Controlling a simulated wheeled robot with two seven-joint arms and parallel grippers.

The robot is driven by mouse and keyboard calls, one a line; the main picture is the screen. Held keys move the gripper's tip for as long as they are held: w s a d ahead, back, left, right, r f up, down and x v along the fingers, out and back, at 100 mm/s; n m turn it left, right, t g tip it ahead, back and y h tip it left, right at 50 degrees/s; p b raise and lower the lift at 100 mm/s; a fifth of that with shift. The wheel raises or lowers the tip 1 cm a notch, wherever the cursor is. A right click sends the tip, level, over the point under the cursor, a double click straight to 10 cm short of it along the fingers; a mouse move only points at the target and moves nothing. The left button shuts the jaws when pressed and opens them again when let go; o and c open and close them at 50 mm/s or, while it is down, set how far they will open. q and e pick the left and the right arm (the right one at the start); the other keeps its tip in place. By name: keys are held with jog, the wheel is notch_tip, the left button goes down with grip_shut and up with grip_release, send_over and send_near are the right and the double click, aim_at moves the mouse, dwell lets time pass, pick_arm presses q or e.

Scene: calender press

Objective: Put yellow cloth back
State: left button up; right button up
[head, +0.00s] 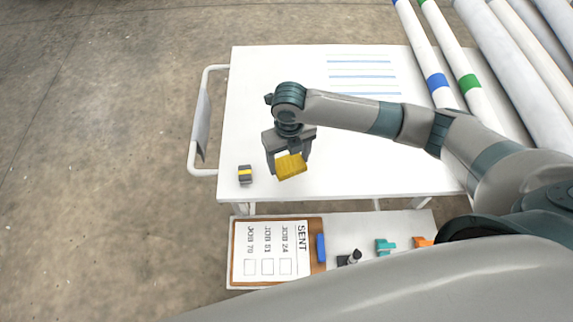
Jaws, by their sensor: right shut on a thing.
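The yellow cloth (291,166) is a small folded yellow block in the head view. My right gripper (288,155) is shut on it, pointing down over the front left part of the white table (250,100). The cloth is slightly tilted. I cannot tell whether it touches the table top or hangs just above it. My left gripper is not in view.
A small dark block with a yellow band (245,174) sits at the table's front left. A lower shelf (400,222) holds a clipboard (235,255), a blue item (320,248), a black stamp-like item (349,257), and teal (385,246) and orange (421,242) pieces. Long rolls (455,70) lie at right.

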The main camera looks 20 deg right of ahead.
aim_at(286, 164)
jog(key=shift+a+f, duration=0.25)
jog(key=shift+a, duration=0.1)
jog(key=shift+f+p, duration=0.7)
jog(key=shift+f, duration=1.3)
jog(key=shift+f, duration=0.1)
jog(key=o, duration=1.1)
